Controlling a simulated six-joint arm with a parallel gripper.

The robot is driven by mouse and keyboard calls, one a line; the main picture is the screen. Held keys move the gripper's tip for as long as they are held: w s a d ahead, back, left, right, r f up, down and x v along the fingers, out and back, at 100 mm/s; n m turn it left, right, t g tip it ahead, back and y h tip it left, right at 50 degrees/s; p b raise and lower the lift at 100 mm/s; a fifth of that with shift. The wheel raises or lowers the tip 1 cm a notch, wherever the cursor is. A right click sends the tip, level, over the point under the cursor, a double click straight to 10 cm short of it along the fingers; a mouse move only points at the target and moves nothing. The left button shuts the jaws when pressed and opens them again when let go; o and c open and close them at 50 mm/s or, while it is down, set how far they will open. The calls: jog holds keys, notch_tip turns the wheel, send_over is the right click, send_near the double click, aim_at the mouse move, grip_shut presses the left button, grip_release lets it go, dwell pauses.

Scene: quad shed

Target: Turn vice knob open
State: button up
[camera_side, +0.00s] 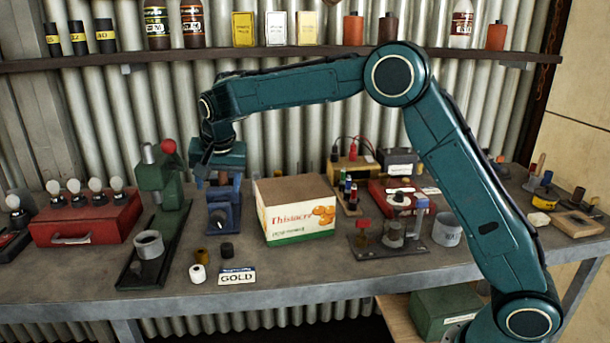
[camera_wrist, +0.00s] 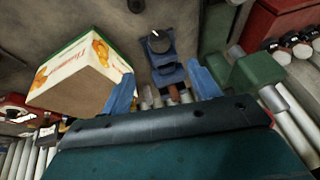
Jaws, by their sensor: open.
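A small blue vice (camera_side: 222,198) stands on the bench. Its round dark knob (camera_side: 219,217) faces the front; in the wrist view the knob (camera_wrist: 157,42) shows at the far end of the vice (camera_wrist: 166,73), with a pale line on it. A reddish-brown piece (camera_wrist: 174,92) shows at the vice's near end. My gripper (camera_wrist: 163,82) is open, its two blue fingers spread on either side of the vice's near end. In the side view my gripper (camera_side: 219,170) hangs just above the vice, apart from the knob. Finger contact with the vice cannot be told.
A cardboard box (camera_side: 292,212) stands close right of the vice. A green press (camera_side: 160,190) with a red ball stands close left. A small dark cylinder (camera_side: 227,250), small pots and a GOLD card (camera_side: 237,275) lie in front. A red case (camera_side: 86,222) is farther left.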

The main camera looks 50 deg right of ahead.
aim_at(218, 213)
jog(key=x, duration=1.2)
jog(key=shift+d+f, duration=0.1)
jog(key=shift+f, duration=0.2)
jog(key=shift+w, duration=0.1)
jog(key=c, duration=1)
